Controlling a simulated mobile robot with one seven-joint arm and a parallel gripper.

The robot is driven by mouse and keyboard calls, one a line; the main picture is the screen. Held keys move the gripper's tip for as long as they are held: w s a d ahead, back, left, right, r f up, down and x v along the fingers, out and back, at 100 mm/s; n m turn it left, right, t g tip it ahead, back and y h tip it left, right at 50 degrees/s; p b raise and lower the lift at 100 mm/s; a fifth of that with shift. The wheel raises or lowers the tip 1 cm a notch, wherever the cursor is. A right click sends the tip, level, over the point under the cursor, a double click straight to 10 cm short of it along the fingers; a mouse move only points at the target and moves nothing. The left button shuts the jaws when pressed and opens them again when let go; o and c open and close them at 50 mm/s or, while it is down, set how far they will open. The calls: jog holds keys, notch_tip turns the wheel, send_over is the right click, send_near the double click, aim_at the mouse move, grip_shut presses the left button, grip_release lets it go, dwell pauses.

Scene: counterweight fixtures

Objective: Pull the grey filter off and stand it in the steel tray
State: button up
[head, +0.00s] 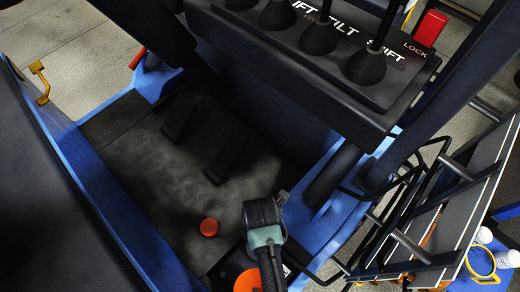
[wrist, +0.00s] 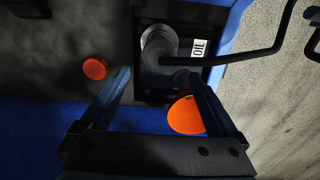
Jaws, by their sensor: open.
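The grey filter (wrist: 158,45) shows in the wrist view as a round, pale metallic cylinder in a dark recess, beside a white OIL label (wrist: 198,47). My gripper (wrist: 158,76) is open, with its two fingers apart and nothing between their tips. The filter appears just beyond the fingertips, and I see no contact. In the head view my arm's end (head: 265,237) is at the bottom centre, over the cab floor. I cannot make out the filter there. I cannot identify the steel tray in either view.
An orange cap (head: 209,227) lies on the dark cab floor. An orange disc (wrist: 185,115) sits near the right finger. A bent black bar (wrist: 245,55) crosses right of the filter. A lever console (head: 330,40) overhangs the cab. A rack (head: 440,220) stands at right.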

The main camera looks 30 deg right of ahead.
notch_tip(320, 180, down, 6)
jog(key=b, duration=0.6)
jog(key=shift+f+b, duration=1.25)
jog(key=shift+f, duration=0.75)
grip_shut()
